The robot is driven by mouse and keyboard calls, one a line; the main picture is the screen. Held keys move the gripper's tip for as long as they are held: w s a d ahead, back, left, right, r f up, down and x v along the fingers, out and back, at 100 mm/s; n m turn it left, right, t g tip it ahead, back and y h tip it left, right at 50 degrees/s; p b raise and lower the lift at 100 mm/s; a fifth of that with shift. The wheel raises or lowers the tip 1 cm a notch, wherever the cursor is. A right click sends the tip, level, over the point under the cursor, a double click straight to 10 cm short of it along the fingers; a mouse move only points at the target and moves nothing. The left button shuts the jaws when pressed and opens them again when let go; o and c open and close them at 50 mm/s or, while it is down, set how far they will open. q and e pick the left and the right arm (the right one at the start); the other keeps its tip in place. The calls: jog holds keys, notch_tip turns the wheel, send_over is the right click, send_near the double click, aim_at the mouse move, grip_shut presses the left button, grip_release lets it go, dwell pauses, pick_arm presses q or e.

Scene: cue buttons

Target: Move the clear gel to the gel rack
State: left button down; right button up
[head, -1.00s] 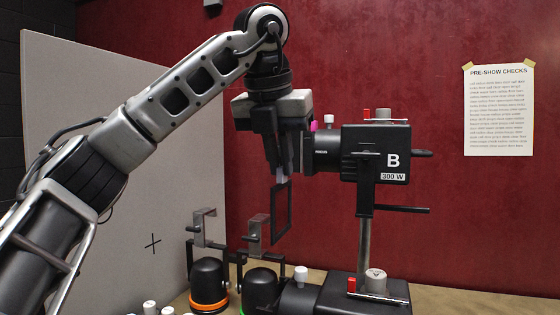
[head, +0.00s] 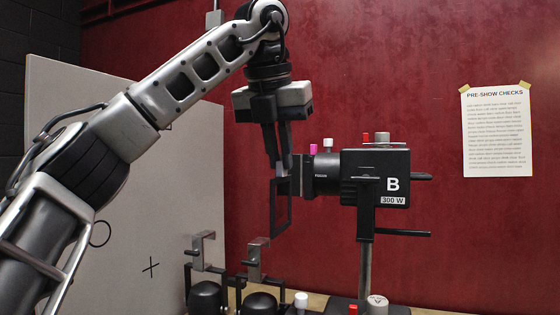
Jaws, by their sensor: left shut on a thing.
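My left gripper (head: 282,172) points down and is shut on the top tab of a gel in a thin dark frame (head: 289,212). The framed gel hangs upright in the air, seen at a slant; its middle looks clear, with the red wall showing through. It is just left of and partly below the front of lamp B (head: 375,178); I cannot tell whether they touch. I cannot make out a gel rack. My right gripper is not in view.
Two metal brackets, one at the left (head: 206,250) and one nearer the gel (head: 257,258), stand below over dark rounded housings (head: 205,297). A grey board (head: 130,190) stands at the left. A paper notice (head: 497,130) hangs on the red wall.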

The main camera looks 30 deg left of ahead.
pick_arm(q)
jog(key=shift+r, duration=2.7)
jog(key=shift+f, duration=0.1)
